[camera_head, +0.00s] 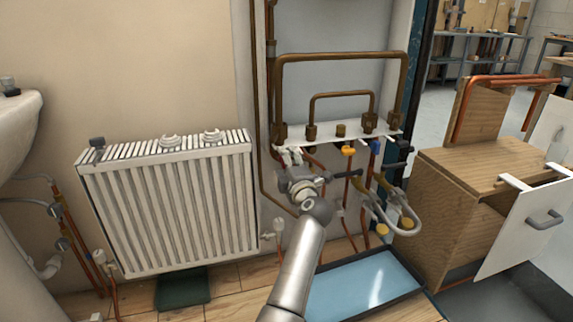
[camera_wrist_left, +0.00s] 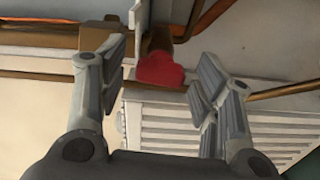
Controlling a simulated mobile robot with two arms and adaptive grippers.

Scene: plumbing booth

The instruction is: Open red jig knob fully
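The red jig knob (camera_wrist_left: 158,71) shows in the left wrist view, below a brass fitting. It sits between the two fingertips of my left gripper (camera_wrist_left: 162,66), with visible gaps on both sides. My left gripper is open. In the head view, my left gripper (camera_head: 302,180) is in front of the pipe jig's left side, under the white bracket (camera_head: 325,131). The red knob cannot be made out there. My right gripper is not in view.
A white radiator (camera_head: 175,205) stands to the left. A wooden cabinet (camera_head: 450,210) stands further right.

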